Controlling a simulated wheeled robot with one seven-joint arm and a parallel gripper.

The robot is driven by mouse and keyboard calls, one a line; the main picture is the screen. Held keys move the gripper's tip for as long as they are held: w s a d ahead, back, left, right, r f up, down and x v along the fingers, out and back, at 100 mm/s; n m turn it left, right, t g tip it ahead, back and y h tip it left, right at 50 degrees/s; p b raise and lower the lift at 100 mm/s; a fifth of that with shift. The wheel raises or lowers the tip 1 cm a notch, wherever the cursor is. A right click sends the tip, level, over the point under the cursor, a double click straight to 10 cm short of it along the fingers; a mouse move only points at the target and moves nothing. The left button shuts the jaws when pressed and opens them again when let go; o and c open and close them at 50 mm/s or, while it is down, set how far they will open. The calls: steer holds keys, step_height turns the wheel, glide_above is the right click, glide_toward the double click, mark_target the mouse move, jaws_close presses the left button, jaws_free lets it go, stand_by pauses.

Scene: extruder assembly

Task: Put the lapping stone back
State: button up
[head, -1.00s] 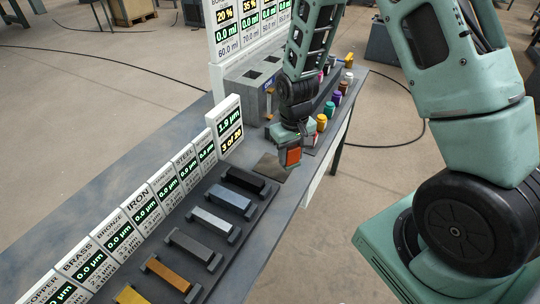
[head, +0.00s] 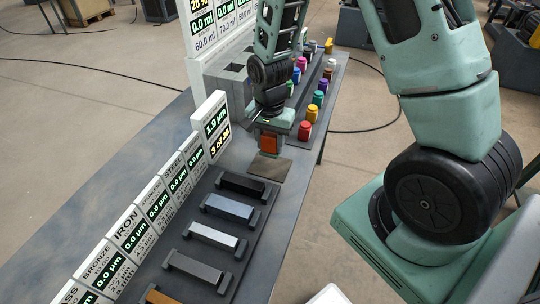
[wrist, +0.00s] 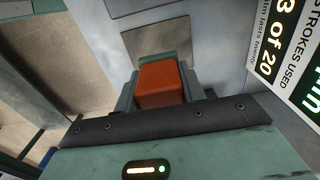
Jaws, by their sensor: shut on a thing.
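The lapping stone, an orange-brown block (head: 269,144), is held between the fingers of my gripper (head: 270,136). In the wrist view the stone (wrist: 160,84) sits between the two jaws, its end face clear. My gripper points down over the bench, just behind a flat dark grey-brown square plate (head: 269,170). The plate also shows in the wrist view (wrist: 158,38), just beyond the stone. The stone looks apart from the plate, but I cannot tell its exact height above the bench.
Several metal bars lie in a dark rack (head: 222,238), with upright label cards (head: 130,230) along its left. A taller display (head: 212,125) stands left of my gripper. Coloured jars (head: 305,130) and a grey block with square holes (head: 228,80) stand behind. Bare bench lies left.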

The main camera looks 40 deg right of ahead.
mark_target(270, 155)
steer(key=shift+f+p, duration=0.3)
steer(key=shift+f, duration=2.2)
steer(key=shift+f, duration=0.15)
steer(key=o, duration=0.9)
steer(key=shift+o, duration=0.2)
